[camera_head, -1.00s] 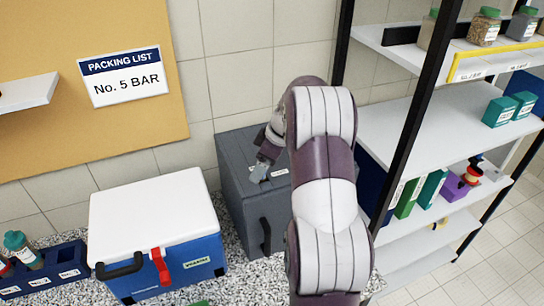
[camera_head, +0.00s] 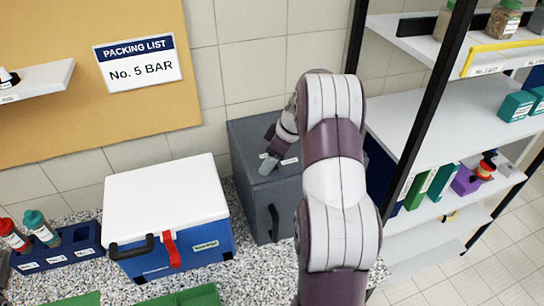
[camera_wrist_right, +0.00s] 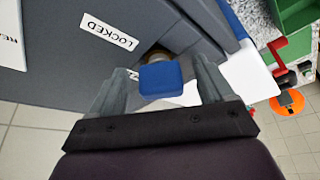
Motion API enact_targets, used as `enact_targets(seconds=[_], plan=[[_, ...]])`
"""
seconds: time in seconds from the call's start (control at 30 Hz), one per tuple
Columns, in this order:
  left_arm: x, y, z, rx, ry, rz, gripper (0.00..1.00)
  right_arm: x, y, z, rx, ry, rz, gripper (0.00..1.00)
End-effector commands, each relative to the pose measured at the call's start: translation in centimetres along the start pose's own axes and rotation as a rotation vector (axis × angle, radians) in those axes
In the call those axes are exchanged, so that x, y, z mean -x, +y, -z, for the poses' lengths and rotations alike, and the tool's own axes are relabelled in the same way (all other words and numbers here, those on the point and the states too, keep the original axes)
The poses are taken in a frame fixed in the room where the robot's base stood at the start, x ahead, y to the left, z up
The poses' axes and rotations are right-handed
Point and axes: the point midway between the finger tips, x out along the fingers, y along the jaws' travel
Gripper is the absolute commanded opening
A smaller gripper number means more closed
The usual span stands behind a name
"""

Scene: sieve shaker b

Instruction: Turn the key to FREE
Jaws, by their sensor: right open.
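The key has a blue square head (camera_wrist_right: 160,79) and sits at a brass-coloured lock (camera_wrist_right: 157,56) on the grey cabinet (camera_head: 252,135). A "LOCKED" label (camera_wrist_right: 109,31) is beside the lock, and another label is mostly hidden behind the key and a finger. My right gripper (camera_wrist_right: 160,82) is open, with one finger on each side of the key head and visible gaps between. In the head view my right gripper (camera_head: 268,163) is at the cabinet's top, and the key is hidden there. My left gripper is out of view.
A blue cooler box (camera_head: 190,245) with a white lid stands left of the cabinet. A shelf rack (camera_head: 450,110) with jars and boxes is close on the right. A blue rack of bottles (camera_head: 58,255) is at the far left, green trays at the front.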

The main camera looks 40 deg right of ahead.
Motion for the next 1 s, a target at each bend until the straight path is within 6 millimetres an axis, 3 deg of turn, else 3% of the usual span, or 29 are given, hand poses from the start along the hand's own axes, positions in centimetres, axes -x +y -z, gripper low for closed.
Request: enact_targets(seconds=[0.17,0.27,0.37,0.43,0.6,0.73,1.0], plan=[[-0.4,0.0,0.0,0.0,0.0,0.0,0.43,0.3,0.1,0.0,0.001,0.001,-0.002,0.81],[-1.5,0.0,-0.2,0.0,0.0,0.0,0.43,1.7,0.1,-0.2,0.001,0.002,-0.006,0.81],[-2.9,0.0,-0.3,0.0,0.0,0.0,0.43,4.4,0.2,-0.3,0.001,0.003,-0.008,0.81],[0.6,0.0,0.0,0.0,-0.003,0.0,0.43,8.3,0.1,0.5,-0.002,0.001,-0.002,0.81],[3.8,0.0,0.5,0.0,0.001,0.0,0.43,11.8,0.1,0.3,-0.002,0.0,0.0,0.81],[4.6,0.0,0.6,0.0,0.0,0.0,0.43,12.8,0.1,0.0,-0.002,0.001,0.001,0.81],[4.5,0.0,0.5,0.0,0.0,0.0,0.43,12.7,0.1,-0.2,-0.009,0.001,0.001,0.81]])
